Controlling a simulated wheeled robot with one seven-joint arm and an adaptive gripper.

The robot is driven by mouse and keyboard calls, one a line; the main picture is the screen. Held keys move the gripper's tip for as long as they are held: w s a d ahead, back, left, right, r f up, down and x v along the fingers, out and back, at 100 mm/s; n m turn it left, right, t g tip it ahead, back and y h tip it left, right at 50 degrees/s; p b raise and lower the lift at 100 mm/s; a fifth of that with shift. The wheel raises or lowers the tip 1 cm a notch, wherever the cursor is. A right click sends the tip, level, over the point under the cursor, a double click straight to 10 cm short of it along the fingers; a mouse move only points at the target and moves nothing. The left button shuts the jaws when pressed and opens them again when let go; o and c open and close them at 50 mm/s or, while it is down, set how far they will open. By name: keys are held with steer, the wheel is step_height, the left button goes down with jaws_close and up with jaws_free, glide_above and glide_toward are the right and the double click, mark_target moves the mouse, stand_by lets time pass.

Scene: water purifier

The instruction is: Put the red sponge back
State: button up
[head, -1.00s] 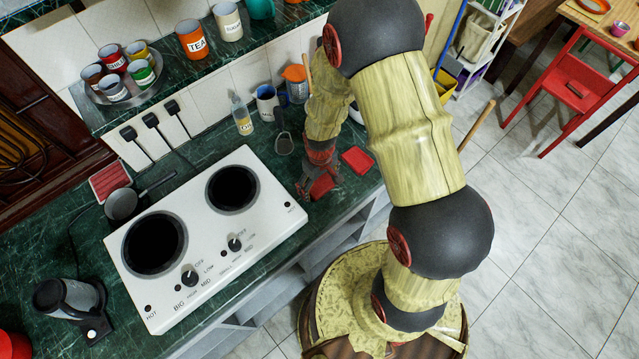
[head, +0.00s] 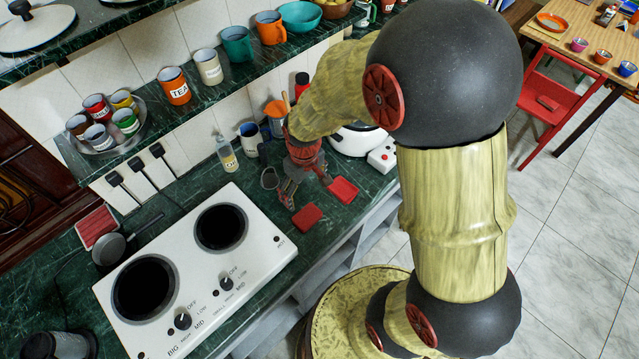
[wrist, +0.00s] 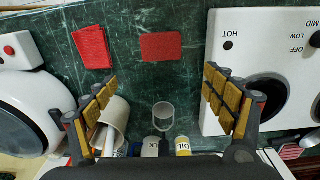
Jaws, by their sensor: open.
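Two flat red pieces lie on the dark green counter right of the white hotplate. The one nearer the hotplate, a smooth rectangle, looks like the red sponge (head: 306,217); it also shows in the wrist view (wrist: 160,46). The other, a red cloth-like piece (head: 343,190), lies to its right and appears at upper left in the wrist view (wrist: 92,47). My gripper (head: 307,190) is open and empty behind the sponge, pointing down; its spread fingers (wrist: 158,100) are apart from both red pieces.
The white hotplate (head: 195,270) stands left. A mug (head: 250,138), oil bottle (head: 226,153) and small dark-handled cup (head: 269,178) stand close behind my gripper. A white rice cooker (head: 360,140) is at right. A red rack (head: 96,226) leans behind the pan. The shelf overhangs the back.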

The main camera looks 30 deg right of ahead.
steer(key=s+r+m+t, duration=0.1)
steer(key=s+r+t, duration=0.1)
steer(key=s+r, duration=0.5)
steer(key=s+r+m+t, duration=0.2)
steer(key=s+r, duration=0.5)
steer(key=r, duration=1.2)
steer(key=shift+s+r+t, duration=0.15)
steer(key=shift+r+t, duration=0.15)
steer(key=shift+t, duration=0.2)
steer(key=shift+f, duration=0.1)
step_height(320, 180, down, 6)
steer(key=b, duration=0.6)
steer(key=shift+f+b, duration=0.25)
steer(key=shift+b, duration=0.05)
steer(key=shift+r, duration=0.2)
steer(key=shift+c, duration=0.6)
